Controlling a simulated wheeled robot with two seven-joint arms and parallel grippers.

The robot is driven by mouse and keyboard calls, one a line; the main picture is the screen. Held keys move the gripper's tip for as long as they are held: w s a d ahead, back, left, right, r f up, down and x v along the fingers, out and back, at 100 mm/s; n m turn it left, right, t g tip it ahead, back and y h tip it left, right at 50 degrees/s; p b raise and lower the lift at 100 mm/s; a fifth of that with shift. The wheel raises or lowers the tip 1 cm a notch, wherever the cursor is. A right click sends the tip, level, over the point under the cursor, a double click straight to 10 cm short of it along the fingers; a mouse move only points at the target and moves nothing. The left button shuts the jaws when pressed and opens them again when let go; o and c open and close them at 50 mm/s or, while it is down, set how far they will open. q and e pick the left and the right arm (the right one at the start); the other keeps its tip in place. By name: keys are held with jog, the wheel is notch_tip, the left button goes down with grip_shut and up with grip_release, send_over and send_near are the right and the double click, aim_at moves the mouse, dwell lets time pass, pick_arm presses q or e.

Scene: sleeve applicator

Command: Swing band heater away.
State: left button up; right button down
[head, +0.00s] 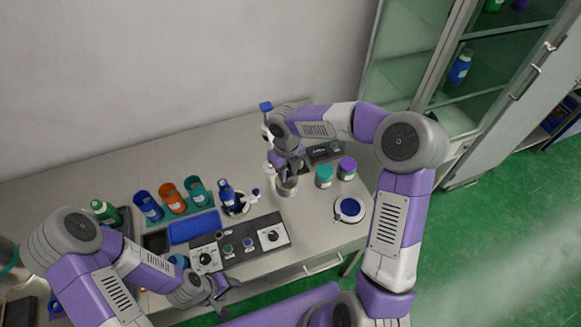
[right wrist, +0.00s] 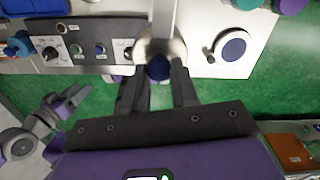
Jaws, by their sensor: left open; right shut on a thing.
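The band heater (head: 287,187) appears as a pale metal ring at the right part of the bench in the head view. In the right wrist view the ring (right wrist: 178,47) sits at the end of a grey arm, with a dark blue knob (right wrist: 158,67) at its near side. My right gripper (head: 290,170) comes down over the ring and hides part of it. It is shut on the blue knob, which shows between its fingers (right wrist: 157,82). My left gripper (head: 224,291) is open and empty in front of the control panel.
A control panel (head: 245,241) with dials lies along the bench front. Blue, orange and teal cups (head: 171,198) stand at left. A teal jar (head: 324,176) and a purple-lidded jar (head: 347,168) stand right of the ring. A blue-centred round dish (head: 350,208) lies near the bench's right edge.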

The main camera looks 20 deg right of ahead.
jog(key=shift+d, duration=0.35)
jog(key=c, duration=0.9)
grip_release()
jog(key=shift+o, duration=0.2)
jog(key=shift+r, duration=0.3)
notch_tip(320, 180, up, 7)
jog(key=shift+p, duration=0.35)
